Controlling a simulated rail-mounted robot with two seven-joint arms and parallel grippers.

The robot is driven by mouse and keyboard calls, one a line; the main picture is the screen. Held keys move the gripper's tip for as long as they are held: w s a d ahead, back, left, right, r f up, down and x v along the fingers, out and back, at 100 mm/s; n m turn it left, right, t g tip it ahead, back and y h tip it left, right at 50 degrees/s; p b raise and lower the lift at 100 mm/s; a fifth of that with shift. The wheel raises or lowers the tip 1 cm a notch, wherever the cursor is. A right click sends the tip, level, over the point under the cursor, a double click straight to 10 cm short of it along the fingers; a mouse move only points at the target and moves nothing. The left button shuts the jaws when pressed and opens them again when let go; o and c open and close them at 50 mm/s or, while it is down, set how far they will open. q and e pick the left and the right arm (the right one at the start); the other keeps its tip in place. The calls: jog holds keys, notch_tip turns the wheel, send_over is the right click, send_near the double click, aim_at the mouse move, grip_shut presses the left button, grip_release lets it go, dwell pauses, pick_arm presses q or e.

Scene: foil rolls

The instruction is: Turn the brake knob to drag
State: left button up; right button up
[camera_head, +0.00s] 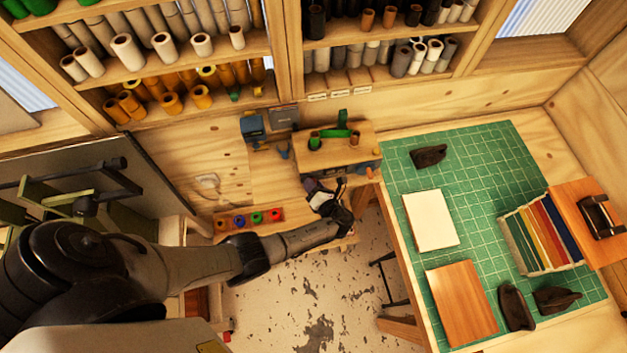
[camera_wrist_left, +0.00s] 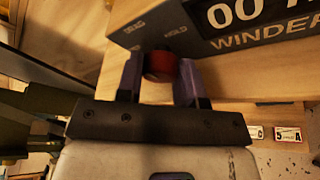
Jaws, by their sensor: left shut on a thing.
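The red brake knob (camera_wrist_left: 160,66) shows in the left wrist view on the grey front panel of the winder (camera_wrist_left: 222,36). The words DRAG (camera_wrist_left: 131,26) and HOLD (camera_wrist_left: 176,29) are printed above it, DRAG to the left and HOLD to the right. My left gripper (camera_wrist_left: 159,76) has its two purple fingers shut on the knob, one on each side. I cannot tell which word the knob points to. In the head view my left gripper (camera_head: 338,190) is at the front of the winder (camera_head: 350,158), and the knob cannot be made out there. My right gripper is not in view.
Green rolls (camera_head: 342,128) sit on top of the winder. A wooden tray (camera_head: 233,226) of coloured spools lies left of my gripper. A green cutting mat (camera_head: 470,150) with a box of coloured sheets (camera_head: 540,232) covers the table at right. Shelves of rolls (camera_head: 201,46) stand behind.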

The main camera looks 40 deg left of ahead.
pick_arm(q)
jog(key=shift+m+y, duration=0.3)
dwell(0.4)
jog(key=o, duration=0.9)
jog(key=shift+f, duration=0.1)
jog(key=shift+s, duration=0.1)
